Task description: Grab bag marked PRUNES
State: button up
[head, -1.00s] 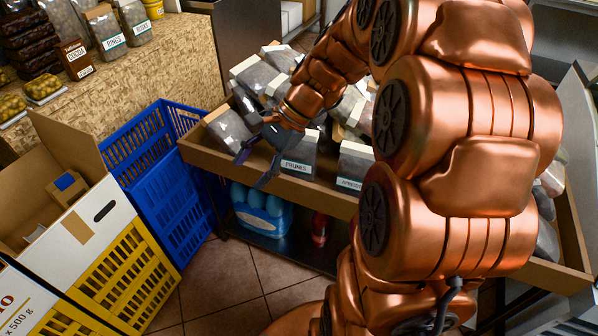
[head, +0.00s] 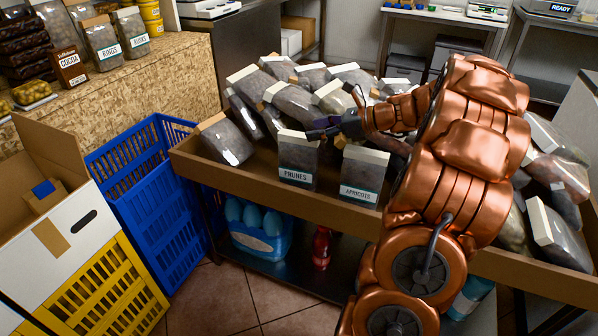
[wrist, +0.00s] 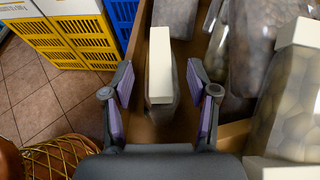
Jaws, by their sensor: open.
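The bag marked PRUNES (head: 298,163) stands upright at the front edge of the brown display tray (head: 262,198), with a pale top strip and its label facing me. My gripper (head: 322,133) is open at the upper right of this bag, close to its top. In the wrist view a grey bag with a white top (wrist: 160,65), apparently the PRUNES bag, lies between the two spread fingers of my gripper (wrist: 160,74). A gap shows on each side of it. Its label is hidden there.
The APRICOTS bag (head: 363,176) stands just right of the PRUNES bag. Several other grey bags (head: 292,104) lie behind. A blue crate (head: 160,200) and a yellow crate (head: 110,290) stand at the left. Water bottles (head: 255,230) sit on the shelf below.

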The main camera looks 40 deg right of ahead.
aim_at(299, 134)
jog(key=x, duration=0.2)
jog(key=b+x, duration=0.1)
jog(key=x, duration=0.2)
jog(key=shift+s+f, duration=0.15)
jog(key=shift+f, duration=0.2)
jog(key=shift+w+a, duration=0.15)
jog(key=shift+w, duration=0.2)
grip_shut()
